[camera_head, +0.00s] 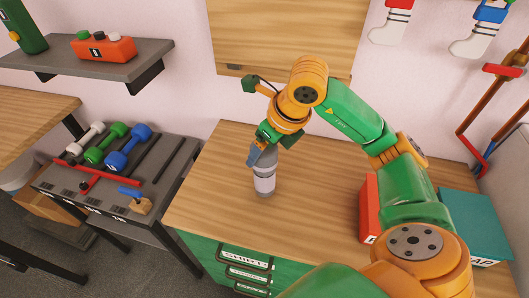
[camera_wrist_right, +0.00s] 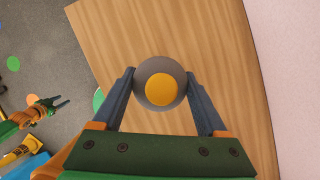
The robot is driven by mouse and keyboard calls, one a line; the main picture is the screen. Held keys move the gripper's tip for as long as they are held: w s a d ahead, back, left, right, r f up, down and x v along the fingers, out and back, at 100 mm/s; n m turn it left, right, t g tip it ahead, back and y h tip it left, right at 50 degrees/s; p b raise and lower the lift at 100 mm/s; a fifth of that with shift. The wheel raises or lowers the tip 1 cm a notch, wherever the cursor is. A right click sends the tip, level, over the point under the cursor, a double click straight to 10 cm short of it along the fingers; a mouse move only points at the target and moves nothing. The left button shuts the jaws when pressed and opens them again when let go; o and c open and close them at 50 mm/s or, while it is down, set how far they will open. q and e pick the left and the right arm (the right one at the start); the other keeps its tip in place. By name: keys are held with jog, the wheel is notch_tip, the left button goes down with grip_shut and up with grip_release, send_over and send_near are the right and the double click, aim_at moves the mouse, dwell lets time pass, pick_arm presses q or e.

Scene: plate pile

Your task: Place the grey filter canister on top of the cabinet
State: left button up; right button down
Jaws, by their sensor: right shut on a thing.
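The grey filter canister (camera_head: 264,182) is upright at the cabinet top (camera_head: 225,205), left of the middle of its wooden surface. Its base looks on or just above the wood. My right gripper (camera_head: 262,157) is shut on its upper part from above. In the right wrist view the canister (camera_wrist_right: 145,95) shows from above with a yellow cap, between the two fingers of my right gripper (camera_wrist_right: 160,78). My left gripper (camera_wrist_right: 57,104) shows small at the left of that view, with its fingers apart and empty; it is outside the head view.
A red box (camera_head: 368,210) and a teal box (camera_head: 475,225) stand at the right of the cabinet top. A rack (camera_head: 110,185) with dumbbells stands to the left. A grey wall shelf (camera_head: 85,62) is at upper left. The wood around the canister is clear.

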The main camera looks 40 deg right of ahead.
jog(key=shift+s+f, duration=0.1)
jog(key=shift+f, duration=0.8)
grip_release()
jog(key=p+v, duration=0.2)
jog(key=v, duration=1)
jog(key=shift+s+f, duration=0.1)
